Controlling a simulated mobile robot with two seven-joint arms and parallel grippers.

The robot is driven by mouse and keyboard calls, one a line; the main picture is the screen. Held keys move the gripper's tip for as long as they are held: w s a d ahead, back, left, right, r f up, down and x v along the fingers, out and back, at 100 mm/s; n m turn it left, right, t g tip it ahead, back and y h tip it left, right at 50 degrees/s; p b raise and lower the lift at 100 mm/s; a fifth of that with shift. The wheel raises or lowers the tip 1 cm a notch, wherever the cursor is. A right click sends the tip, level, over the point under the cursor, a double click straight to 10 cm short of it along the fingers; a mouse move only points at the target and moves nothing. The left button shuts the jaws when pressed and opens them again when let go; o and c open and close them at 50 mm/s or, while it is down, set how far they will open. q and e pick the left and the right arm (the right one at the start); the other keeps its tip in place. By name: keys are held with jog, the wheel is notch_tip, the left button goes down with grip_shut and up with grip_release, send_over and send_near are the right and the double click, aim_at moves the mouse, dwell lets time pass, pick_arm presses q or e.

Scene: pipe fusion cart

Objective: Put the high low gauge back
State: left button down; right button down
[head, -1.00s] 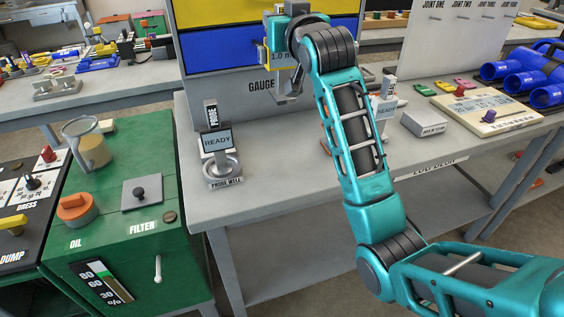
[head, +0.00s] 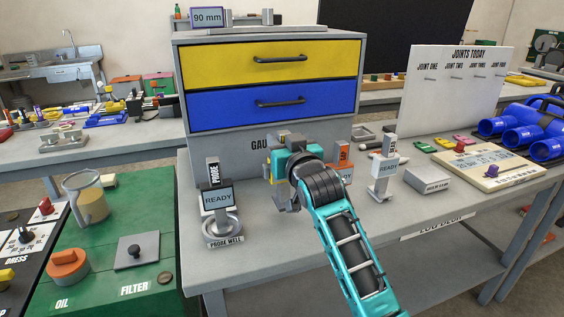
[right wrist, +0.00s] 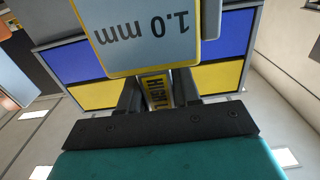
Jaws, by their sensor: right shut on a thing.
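The high low gauge shows in the right wrist view as a grey-blue display reading 1.0 mm (right wrist: 150,35) with a yellow rim. Its yellow labelled stem (right wrist: 157,92) sits between the fingers. My right gripper (head: 280,178) is shut on it. In the head view the gripper and wrist hide most of the gauge; a small yellow part shows at the gripper's left. The gripper is over the bench, in front of the grey panel with the partly covered GAUGE label (head: 260,143). I cannot tell whether the gauge touches anything. My left gripper is not in view.
A probe with a READY screen (head: 218,196) stands in the probe well left of the gripper. Yellow (head: 280,68) and blue (head: 280,103) drawers are shut above.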

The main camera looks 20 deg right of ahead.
notch_tip(320, 180, down, 4)
jog(key=shift+f+b, duration=0.1)
jog(key=shift+b, duration=0.2)
jog(key=c, duration=0.8)
grip_release()
jog(key=shift+f, duration=0.1)
jog(key=shift+r, duration=0.2)
jog(key=s, duration=1.2)
jog(key=shift+d+f+p, duration=0.1)
jog(key=shift+d+p, duration=0.1)
jog(key=shift+p, duration=0.1)
